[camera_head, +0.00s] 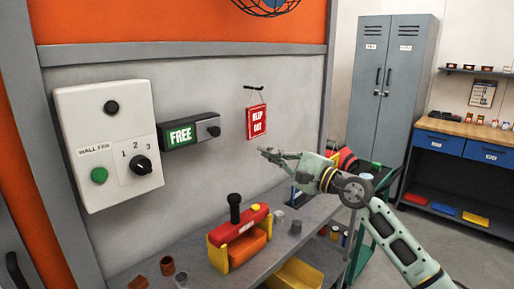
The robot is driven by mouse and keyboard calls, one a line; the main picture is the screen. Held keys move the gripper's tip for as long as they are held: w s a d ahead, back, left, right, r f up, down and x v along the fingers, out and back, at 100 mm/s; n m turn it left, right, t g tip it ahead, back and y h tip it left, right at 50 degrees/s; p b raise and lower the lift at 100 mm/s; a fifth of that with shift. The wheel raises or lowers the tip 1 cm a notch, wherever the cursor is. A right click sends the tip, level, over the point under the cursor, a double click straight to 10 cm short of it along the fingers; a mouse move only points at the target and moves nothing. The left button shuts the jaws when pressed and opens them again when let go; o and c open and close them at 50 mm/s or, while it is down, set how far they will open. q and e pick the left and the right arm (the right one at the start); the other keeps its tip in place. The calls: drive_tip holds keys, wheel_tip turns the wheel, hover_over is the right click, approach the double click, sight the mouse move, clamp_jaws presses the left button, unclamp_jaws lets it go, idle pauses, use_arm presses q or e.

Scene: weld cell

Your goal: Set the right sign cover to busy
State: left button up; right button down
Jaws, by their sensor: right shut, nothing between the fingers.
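A dark sign box (190,131) is mounted on the grey wall panel. Its left part shows a green sign face reading FREE (181,136), and a dark cover with a round grey knob (214,131) is at its right end. My right gripper (264,151) is shut and empty, in front of the wall panel, to the right of the sign box and below the red sign. It is apart from the knob. My left gripper is not in view.
A white wall fan box (75,160) with a dial and green button is left of the sign. A red KEEP OUT sign (257,121) hangs at right. Below, a grey bench (205,275) holds a red and yellow device (240,235) with an upright black handle, and small cups.

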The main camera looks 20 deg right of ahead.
sight(212, 131)
drive_tip(key=w+a+r+p, duration=0.2)
drive_tip(key=w+a+p, duration=0.4)
drive_tip(key=w+a, duration=0.1)
drive_tip(key=shift+a+r, duration=0.25)
drive_tip(key=shift+r, duration=0.1)
drive_tip(key=shift+w, duration=0.1)
